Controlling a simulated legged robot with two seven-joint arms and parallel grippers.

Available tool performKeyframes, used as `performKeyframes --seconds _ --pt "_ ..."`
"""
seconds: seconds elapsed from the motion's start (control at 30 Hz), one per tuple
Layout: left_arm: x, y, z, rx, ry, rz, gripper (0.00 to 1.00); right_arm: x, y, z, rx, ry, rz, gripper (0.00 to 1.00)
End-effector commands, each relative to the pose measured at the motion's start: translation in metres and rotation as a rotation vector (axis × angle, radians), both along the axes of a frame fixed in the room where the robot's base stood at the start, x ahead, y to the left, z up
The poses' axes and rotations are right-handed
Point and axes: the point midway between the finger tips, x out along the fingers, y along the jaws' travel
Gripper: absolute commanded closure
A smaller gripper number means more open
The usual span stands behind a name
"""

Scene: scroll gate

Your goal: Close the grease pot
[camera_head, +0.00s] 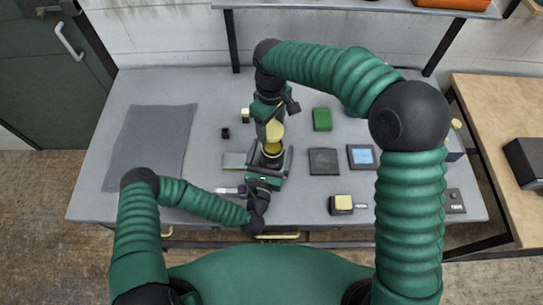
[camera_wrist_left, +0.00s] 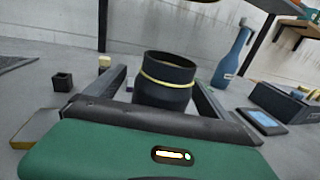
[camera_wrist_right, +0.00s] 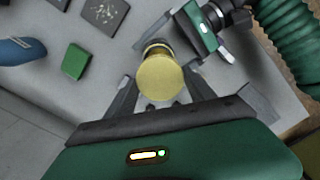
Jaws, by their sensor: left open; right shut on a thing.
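The grease pot is a dark open cylinder with a yellow band (camera_wrist_left: 166,82), upright on the grey table in the left wrist view. In the head view the pot (camera_head: 272,150) is partly hidden by my grippers. My left gripper (camera_head: 271,158) is open, its fingers low on either side of the pot; I cannot tell whether they touch it. My right gripper (camera_wrist_right: 160,80) is shut on a round yellow lid (camera_wrist_right: 160,79). In the head view the lid (camera_head: 273,131) is held near the pot's mouth. The left wrist view shows no lid on the pot.
A green block (camera_head: 322,119), a dark square plate (camera_head: 323,161) and a blue-screened device (camera_head: 362,157) lie right of the pot. A blue bottle (camera_wrist_left: 232,57) stands behind. A yellow-topped box (camera_head: 341,203) is front right. A grey mat (camera_head: 152,150) covers the left.

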Motion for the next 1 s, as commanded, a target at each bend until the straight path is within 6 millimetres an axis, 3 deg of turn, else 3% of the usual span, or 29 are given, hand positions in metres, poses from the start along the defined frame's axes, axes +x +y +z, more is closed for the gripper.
performKeyframes --seconds 0.07,0.77,0.87,1.0 --pt "0.000 0.000 0.000 0.000 0.000 0.000 0.09 0.000 0.000 0.000 0.000 0.000 0.000 0.74" --pt "0.000 0.000 -0.001 0.001 0.001 0.000 1.00 0.001 0.000 0.000 0.000 0.000 0.000 0.74" --pt "0.000 0.000 -0.001 0.001 0.001 0.001 1.00 0.000 0.000 -0.001 -0.001 0.001 0.000 0.74" --pt "0.000 0.000 -0.001 0.001 0.001 0.000 1.00 -0.001 -0.001 -0.018 -0.002 0.004 0.000 0.74"
